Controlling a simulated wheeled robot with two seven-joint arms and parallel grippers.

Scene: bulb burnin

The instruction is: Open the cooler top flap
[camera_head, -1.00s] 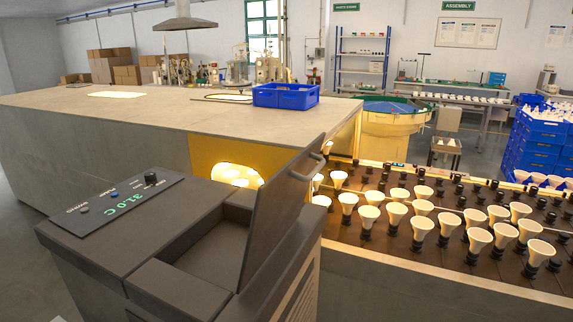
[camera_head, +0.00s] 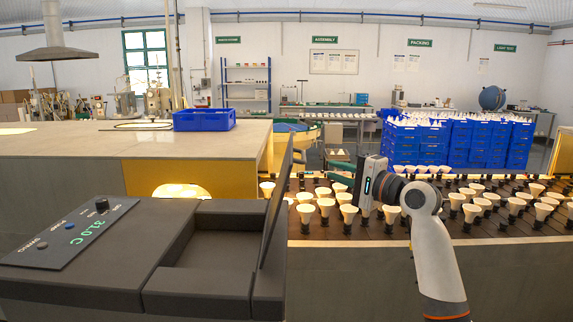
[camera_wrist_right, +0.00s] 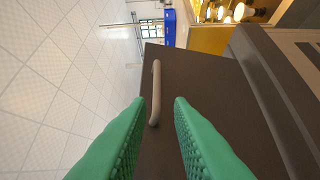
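The grey cooler (camera_head: 105,262) stands at the front left in the head view. Its top flap (camera_head: 275,205) stands up, nearly edge-on, at the right side of the recessed top opening (camera_head: 215,250). A handle (camera_head: 299,157) sits near the flap's upper edge. My right gripper (camera_head: 342,168) is to the right of the flap, pointing left at it. In the right wrist view my right gripper (camera_wrist_right: 160,100) has its green fingers apart, with the dark flap (camera_wrist_right: 190,85) ahead. The pale handle (camera_wrist_right: 155,93) appears between the fingertips, not gripped. My left gripper is out of view.
A control panel (camera_head: 65,235) reading 31.0 C is on the cooler's left. A conveyor (camera_head: 500,228) with rows of bulbs runs on the right, beneath my right arm. A counter (camera_head: 60,140) with a blue crate (camera_head: 204,119) stands behind; stacked blue crates (camera_head: 455,140) stand beyond the conveyor.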

